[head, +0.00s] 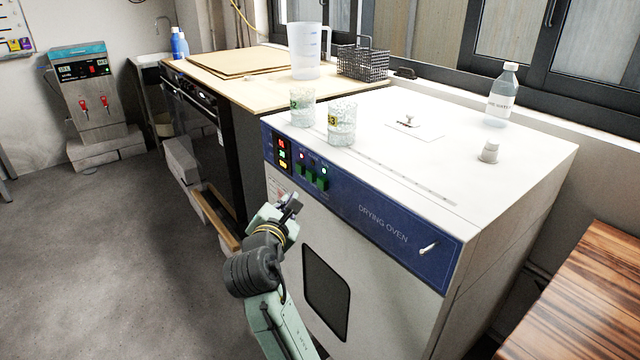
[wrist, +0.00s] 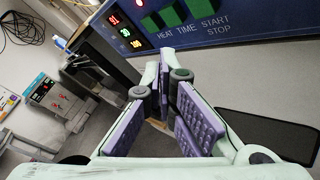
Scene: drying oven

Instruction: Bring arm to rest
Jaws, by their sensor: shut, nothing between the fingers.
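My gripper (head: 291,204) is in front of the drying oven (head: 390,215), at the left end of its front, just below the control panel (head: 318,180). It is shut with nothing held. In the wrist view my gripper's purple finger pads (wrist: 166,85) converge ahead, with the panel's green buttons (wrist: 172,14) and lit displays above. My arm reaches up from the bottom of the head view. The oven door with its dark window (head: 325,292) looks closed. I cannot tell whether the fingers touch the oven.
A wooden bench (head: 585,300) is at the right. A worktop with a jug (head: 306,50) is behind. The floor (head: 110,260) at left is clear.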

